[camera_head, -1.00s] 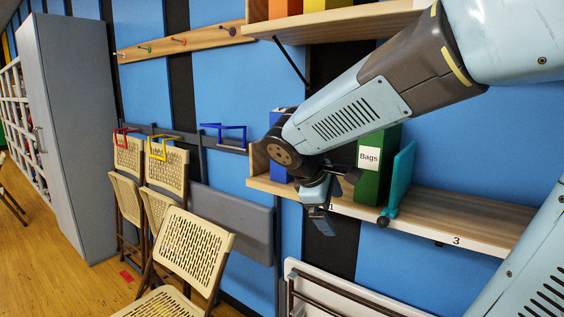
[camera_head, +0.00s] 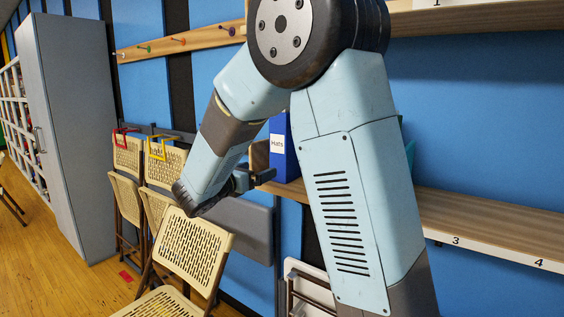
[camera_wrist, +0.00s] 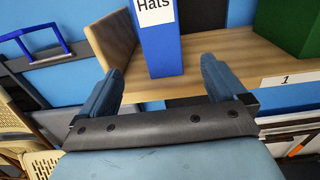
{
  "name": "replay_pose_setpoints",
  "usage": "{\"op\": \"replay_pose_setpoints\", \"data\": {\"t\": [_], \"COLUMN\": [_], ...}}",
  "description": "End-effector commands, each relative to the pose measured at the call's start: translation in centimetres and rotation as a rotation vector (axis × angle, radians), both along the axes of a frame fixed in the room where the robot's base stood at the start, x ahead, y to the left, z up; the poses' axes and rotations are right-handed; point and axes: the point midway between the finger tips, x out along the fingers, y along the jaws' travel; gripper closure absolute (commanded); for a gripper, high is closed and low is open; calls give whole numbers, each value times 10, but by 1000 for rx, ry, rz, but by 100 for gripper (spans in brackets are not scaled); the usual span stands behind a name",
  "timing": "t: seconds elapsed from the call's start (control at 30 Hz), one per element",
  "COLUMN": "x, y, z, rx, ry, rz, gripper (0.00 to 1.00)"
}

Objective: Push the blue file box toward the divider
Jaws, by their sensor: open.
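The blue file box (camera_head: 287,162), labelled "Hats", stands upright on the lower shelf. In the wrist view the blue file box (camera_wrist: 168,50) is straight ahead, between my open fingers in the picture, and its top is cut off. My gripper (camera_wrist: 160,78) is open and empty. In the head view my gripper (camera_head: 256,180) is just left of and in front of the box; I cannot tell whether it touches.
A wooden end panel (camera_wrist: 110,38) stands left of the blue box. A green box (camera_wrist: 290,25) stands to its right, with bare shelf between. Shelf (camera_head: 480,220) is clear at right. A blue hook rack (camera_wrist: 38,42) and folding chairs (camera_head: 195,245) are at left.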

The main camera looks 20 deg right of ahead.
Motion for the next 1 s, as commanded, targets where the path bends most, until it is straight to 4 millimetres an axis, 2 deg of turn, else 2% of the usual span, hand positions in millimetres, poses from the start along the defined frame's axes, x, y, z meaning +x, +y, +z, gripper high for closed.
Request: {"op": "replay_pose_setpoints", "data": {"t": [0.7,1.0], "x": [62,79], "y": [-85,-106], "z": [0,0], "rx": [3,3], "ry": [-1,0], "rz": [-4,-1], "gripper": [2,2]}}
